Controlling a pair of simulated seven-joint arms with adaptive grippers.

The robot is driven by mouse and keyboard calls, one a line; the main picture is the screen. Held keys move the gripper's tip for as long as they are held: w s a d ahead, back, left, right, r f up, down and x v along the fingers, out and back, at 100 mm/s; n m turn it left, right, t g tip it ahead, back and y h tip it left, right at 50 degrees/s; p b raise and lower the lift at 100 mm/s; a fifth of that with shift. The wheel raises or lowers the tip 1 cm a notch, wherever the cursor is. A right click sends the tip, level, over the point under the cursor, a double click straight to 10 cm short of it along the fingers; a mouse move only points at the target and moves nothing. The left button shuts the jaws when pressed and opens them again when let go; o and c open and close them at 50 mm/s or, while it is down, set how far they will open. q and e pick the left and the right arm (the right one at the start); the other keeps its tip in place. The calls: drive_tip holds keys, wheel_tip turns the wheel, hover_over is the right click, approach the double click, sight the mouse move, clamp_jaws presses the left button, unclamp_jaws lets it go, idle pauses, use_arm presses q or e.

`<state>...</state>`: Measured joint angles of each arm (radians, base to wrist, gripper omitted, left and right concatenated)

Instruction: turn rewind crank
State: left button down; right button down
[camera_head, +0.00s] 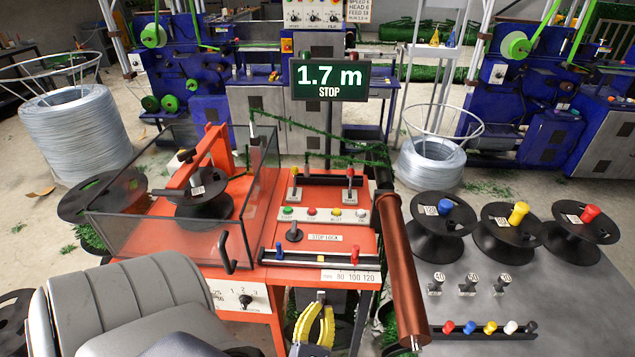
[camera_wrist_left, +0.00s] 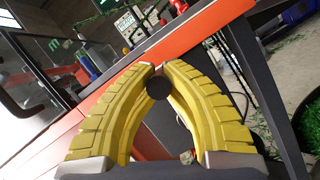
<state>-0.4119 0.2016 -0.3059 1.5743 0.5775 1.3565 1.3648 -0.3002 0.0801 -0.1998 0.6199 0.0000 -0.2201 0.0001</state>
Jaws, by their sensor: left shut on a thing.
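My left gripper (camera_head: 320,304) has yellow ribbed fingers and sits low in front of the orange machine (camera_head: 262,274), below its front edge. In the left wrist view its fingers close around a dark round knob (camera_wrist_left: 158,88), which looks like the rewind crank's handle. The fingertips meet just beyond the knob, close to the orange front edge (camera_wrist_left: 190,45). The rest of the crank is hidden behind the fingers. The display (camera_head: 329,79) reads 1.7 m and STOP. My right gripper is not in view.
A clear-walled box (camera_head: 130,232) on the machine holds a black spool (camera_head: 202,200). Levers and buttons (camera_head: 325,213) lie to its right. A copper-coloured roller (camera_head: 404,270) slants down the right side. A grey table (camera_head: 585,315) holds spools.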

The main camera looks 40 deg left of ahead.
use_arm(q)
drive_tip(key=shift+w+d+r, duration=0.1)
idle(0.3)
drive_tip(key=c, duration=1.3)
unclamp_jaws()
drive_tip(key=shift+o, duration=0.2)
drive_tip(key=v, duration=1.2)
